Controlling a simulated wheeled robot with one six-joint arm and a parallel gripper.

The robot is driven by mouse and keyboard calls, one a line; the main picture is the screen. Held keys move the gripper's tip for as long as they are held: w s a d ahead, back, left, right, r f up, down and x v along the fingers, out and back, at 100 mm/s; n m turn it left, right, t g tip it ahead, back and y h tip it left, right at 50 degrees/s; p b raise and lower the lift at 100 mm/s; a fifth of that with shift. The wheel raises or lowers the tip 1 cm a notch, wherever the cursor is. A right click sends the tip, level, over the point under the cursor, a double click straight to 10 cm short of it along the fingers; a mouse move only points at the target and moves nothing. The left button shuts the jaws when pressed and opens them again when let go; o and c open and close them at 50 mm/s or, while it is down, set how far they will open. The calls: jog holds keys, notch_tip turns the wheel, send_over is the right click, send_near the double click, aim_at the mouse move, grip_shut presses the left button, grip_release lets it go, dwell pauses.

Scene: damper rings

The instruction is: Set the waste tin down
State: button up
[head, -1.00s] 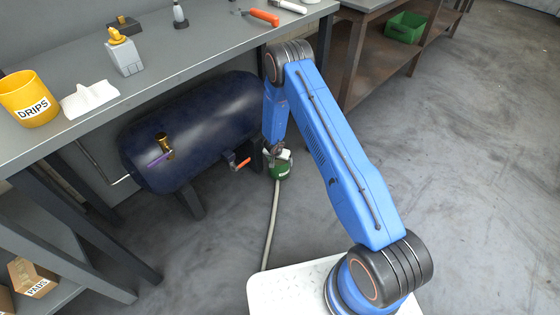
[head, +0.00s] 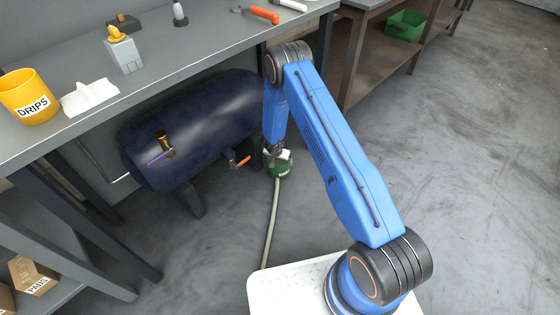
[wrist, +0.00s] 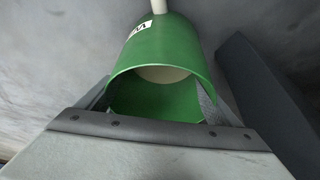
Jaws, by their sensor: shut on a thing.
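The waste tin is a green open-topped tin (head: 281,170) with a white label, low under the bench, in front of the right end of the dark blue tank. My gripper (head: 275,150) is shut on the tin at its rim. In the wrist view the tin (wrist: 160,55) lies between my fingers (wrist: 155,105), its mouth towards the camera and a pale round shape inside. A pale hose (head: 271,225) shows beside the tin and runs along the floor. I cannot tell whether the tin's base touches the floor.
The dark blue tank (head: 200,125) has an orange-handled valve (head: 241,162) just left of the tin and a brass fitting (head: 163,143). The grey bench (head: 165,60) overhangs it, bearing a yellow DRIPS tub (head: 28,97). Open floor (head: 470,190) lies to the right.

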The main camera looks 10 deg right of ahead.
jog(key=o, duration=1.4)
jog(key=shift+o, duration=0.2)
jog(key=v, duration=1.7)
jog(key=shift+s+a+r, duration=0.1)
jog(key=shift+s, duration=0.05)
grip_shut()
